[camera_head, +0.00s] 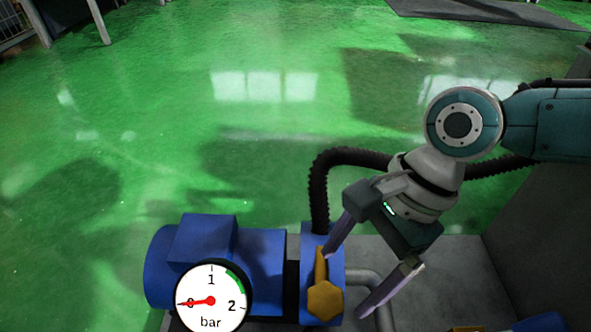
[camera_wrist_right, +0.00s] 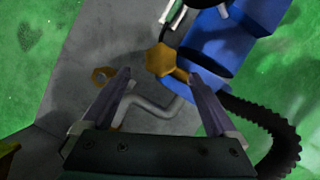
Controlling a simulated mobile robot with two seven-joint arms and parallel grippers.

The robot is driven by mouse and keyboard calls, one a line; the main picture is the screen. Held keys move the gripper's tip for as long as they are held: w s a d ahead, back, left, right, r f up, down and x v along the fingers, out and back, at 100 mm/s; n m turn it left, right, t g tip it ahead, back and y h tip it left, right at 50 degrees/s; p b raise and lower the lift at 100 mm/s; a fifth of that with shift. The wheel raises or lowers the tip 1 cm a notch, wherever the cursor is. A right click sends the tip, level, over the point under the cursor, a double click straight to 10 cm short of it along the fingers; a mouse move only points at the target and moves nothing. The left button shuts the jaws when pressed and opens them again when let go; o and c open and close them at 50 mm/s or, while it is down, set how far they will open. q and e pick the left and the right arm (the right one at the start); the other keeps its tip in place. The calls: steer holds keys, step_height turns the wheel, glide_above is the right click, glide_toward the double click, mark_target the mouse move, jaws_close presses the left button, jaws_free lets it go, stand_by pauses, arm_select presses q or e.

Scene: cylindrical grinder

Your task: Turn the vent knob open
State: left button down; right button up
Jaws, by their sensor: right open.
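The vent knob (camera_head: 325,300) is a yellow hexagonal hub with a short lever, on the front of a blue pump housing (camera_head: 230,255). The lever points up in the head view. In the right wrist view the knob (camera_wrist_right: 158,60) lies between the fingertips, its lever running down to the right. My right gripper (camera_head: 345,284) is open, its fingers on either side of the knob. One fingertip overlaps the lever in the head view; I cannot tell whether it touches. A pressure gauge (camera_head: 211,297) shows its red needle at 0 bar. My left gripper is out of view.
A black corrugated hose (camera_head: 320,190) rises behind the housing and runs behind my right wrist. A grey bent pipe (camera_head: 378,290) lies beside the right finger. A yellow ring-shaped part (camera_wrist_right: 102,75) is left of the fingers in the wrist view.

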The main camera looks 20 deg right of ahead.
mark_target(329, 298)
steer(key=b+x, duration=0.4)
steer(key=x, duration=0.2)
steer(key=shift+a+f, duration=0.1)
steer(key=shift+f, duration=0.3)
steer(key=shift+c, duration=0.2)
steer(key=shift+c, duration=0.7)
steer(key=c, duration=1.2)
